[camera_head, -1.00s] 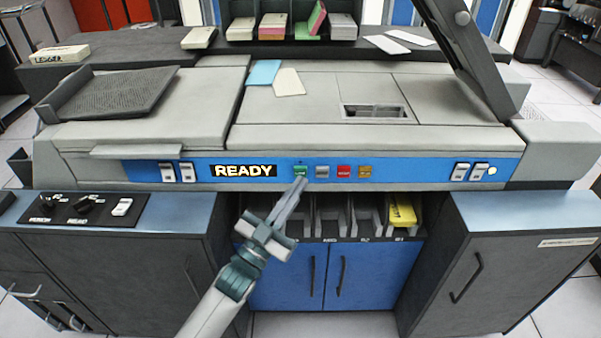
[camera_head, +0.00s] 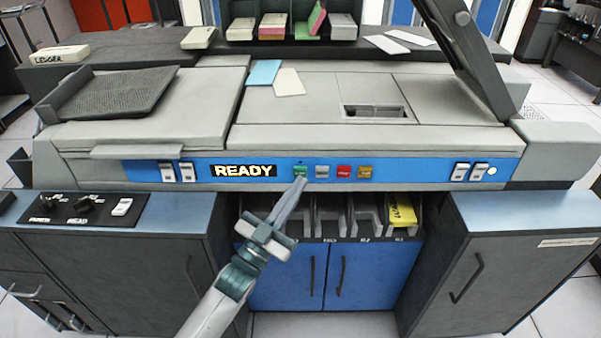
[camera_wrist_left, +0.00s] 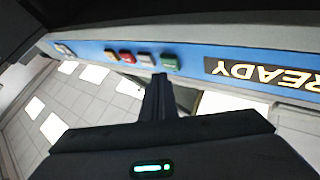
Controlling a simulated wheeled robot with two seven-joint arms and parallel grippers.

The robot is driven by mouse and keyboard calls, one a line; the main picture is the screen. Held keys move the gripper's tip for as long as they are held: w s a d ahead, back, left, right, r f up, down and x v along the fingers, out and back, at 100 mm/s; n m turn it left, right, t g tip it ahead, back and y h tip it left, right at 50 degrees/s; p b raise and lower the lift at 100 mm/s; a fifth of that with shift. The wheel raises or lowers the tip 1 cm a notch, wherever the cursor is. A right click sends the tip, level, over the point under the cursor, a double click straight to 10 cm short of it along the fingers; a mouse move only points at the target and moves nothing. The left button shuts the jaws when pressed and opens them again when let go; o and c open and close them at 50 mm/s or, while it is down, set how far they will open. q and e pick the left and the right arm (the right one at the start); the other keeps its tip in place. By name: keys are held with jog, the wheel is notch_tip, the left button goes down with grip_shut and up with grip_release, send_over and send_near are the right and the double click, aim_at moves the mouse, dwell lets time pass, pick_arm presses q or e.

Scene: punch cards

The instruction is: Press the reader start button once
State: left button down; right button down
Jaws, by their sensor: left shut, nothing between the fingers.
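The reader's blue front strip carries a row of buttons: green, grey, red and amber. The green button (camera_head: 300,171) sits just right of the lit READY sign (camera_head: 243,171). My left gripper (camera_head: 301,182) is shut and empty, its tips just below the green button in the head view. In the left wrist view the green button (camera_wrist_left: 170,63) shows just beyond and to the right of the shut fingertips (camera_wrist_left: 160,78). I cannot tell whether the tips touch it. The small lettering on the buttons is not readable. My right gripper is not in view.
The grey button (camera_head: 322,171), red button (camera_head: 344,172) and amber button (camera_head: 365,172) lie close to the right. White rocker switches (camera_head: 470,172) sit at the strip's right end. Below is a row of card bins (camera_head: 366,212), one with yellow cards (camera_head: 402,208).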

pick_arm(q)
jog(key=shift+w, duration=0.15)
jog(key=shift+w, duration=0.25)
